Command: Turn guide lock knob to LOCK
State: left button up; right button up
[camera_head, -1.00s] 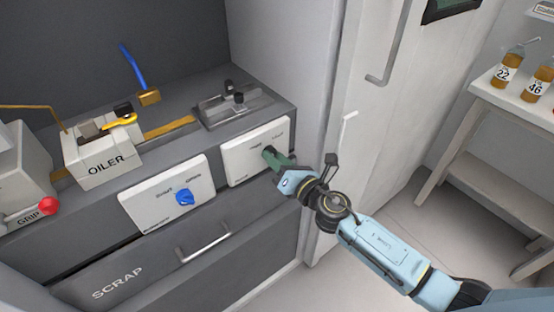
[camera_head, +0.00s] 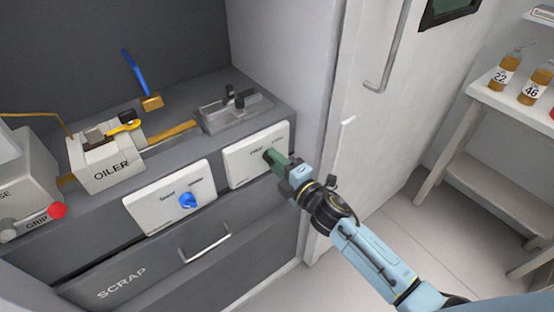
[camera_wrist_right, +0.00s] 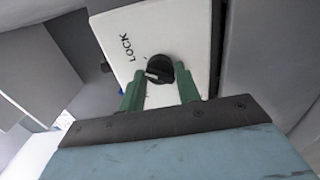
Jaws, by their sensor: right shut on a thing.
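The guide lock knob is a dark round knob (camera_wrist_right: 160,69) on a white panel (camera_wrist_right: 117,28) in the right wrist view. The word LOCK is printed beside it, and the knob has a light mark on its face. In the head view the white panel (camera_head: 246,160) is on the front of the grey bench, and the dark knob (camera_head: 266,155) shows at the gripper tip. My right gripper (camera_head: 277,160) has green fingers, which reach to the knob's sides in the wrist view (camera_wrist_right: 161,90), shut on it. My left gripper is out of view.
A second white panel with a blue knob (camera_head: 187,201) is to the left, above the SCRAP drawer handle (camera_head: 205,244). The OILER block (camera_head: 100,167) and a blue lever (camera_head: 134,72) are on the bench. A grey wall edge (camera_head: 318,110) stands right of the panel.

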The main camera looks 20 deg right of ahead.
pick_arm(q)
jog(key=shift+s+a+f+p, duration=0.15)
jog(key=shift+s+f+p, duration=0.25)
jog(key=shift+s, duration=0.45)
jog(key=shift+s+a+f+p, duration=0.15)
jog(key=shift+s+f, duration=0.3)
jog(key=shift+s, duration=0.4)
pick_arm(e)
jog(key=shift+m, duration=1.5)
jog(key=o, duration=1)
jog(key=shift+c, duration=0.2)
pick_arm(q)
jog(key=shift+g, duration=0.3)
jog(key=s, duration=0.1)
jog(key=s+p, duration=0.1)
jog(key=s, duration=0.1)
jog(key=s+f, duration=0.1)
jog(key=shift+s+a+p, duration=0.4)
pick_arm(e)
jog(key=v, duration=1.3)
jog(key=shift+s, duration=0.2)
